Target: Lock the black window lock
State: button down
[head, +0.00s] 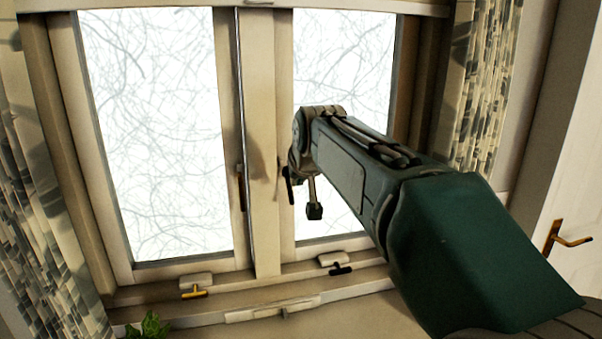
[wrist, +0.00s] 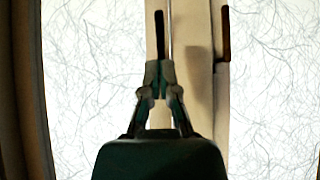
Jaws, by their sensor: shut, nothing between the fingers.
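A black window handle (head: 287,186) is on the right sash beside the centre post, partly hidden by my arm in the head view. In the wrist view this upright black handle (wrist: 160,32) lies straight beyond the fingertips. My gripper (wrist: 159,68) is shut with nothing held, its tips overlapping the handle's end in the picture; I cannot tell whether they touch it. A second black latch (head: 341,270) sits on a pale plate at the bottom of the right sash, away from my gripper.
A dark brown handle (head: 240,187) is on the left sash, also visible in the wrist view (wrist: 226,34). A gold latch (head: 193,292) is at the lower left. A green plant (head: 148,326), patterned curtains (head: 484,80) and a white door with a brass handle (head: 567,239) surround the window.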

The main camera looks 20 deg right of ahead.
aim_at(291, 194)
jog(key=x, duration=0.7)
jog(key=shift+w+f, duration=0.15)
